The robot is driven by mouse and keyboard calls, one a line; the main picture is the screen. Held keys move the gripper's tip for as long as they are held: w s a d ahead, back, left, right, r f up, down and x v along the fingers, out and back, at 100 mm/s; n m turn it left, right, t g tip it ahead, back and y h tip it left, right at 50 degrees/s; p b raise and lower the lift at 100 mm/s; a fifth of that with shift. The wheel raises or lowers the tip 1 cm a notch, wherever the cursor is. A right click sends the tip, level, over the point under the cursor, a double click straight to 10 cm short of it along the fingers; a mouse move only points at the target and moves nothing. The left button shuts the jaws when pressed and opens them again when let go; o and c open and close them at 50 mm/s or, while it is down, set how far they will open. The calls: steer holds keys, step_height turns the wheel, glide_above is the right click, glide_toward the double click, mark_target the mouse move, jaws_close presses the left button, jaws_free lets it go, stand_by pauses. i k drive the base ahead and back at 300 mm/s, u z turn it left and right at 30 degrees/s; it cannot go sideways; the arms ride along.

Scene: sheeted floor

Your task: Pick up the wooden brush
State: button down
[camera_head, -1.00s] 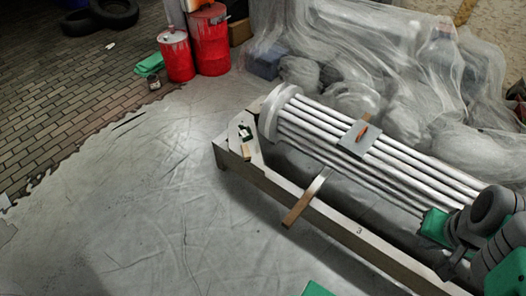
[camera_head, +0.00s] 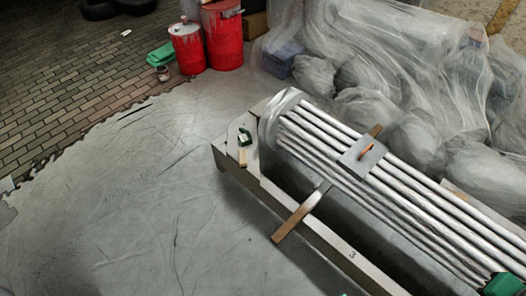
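A small item with a light wooden handle (camera_head: 242,157) and a dark green and white upper part lies on the near left end of the pale crate. It looks most like the brush, but it is too small to be sure. It rests apart from the columns beside it. My gripper's fingers do not show. Only a green part of my arm shows at the bottom right corner, far from the small item.
Fluted columns (camera_head: 330,143) lie in the long crate (camera_head: 329,250). A wooden strip (camera_head: 292,223) crosses the near edge. Red drums (camera_head: 223,40) and plastic-wrapped bulk (camera_head: 400,60) stand behind. The sheeted floor at left is clear.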

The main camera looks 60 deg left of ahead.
mark_target(242, 153)
steer(key=i, duration=0.35)
steer(key=u, duration=2.45)
steer(key=i, duration=0.5)
steer(key=u, duration=0.75)
steer(key=i, duration=0.85)
steer(key=u, duration=0.8)
steer(key=i, duration=1)
steer(key=z, duration=0.75)
steer(key=i, duration=1.15)
steer(key=z, duration=0.9)
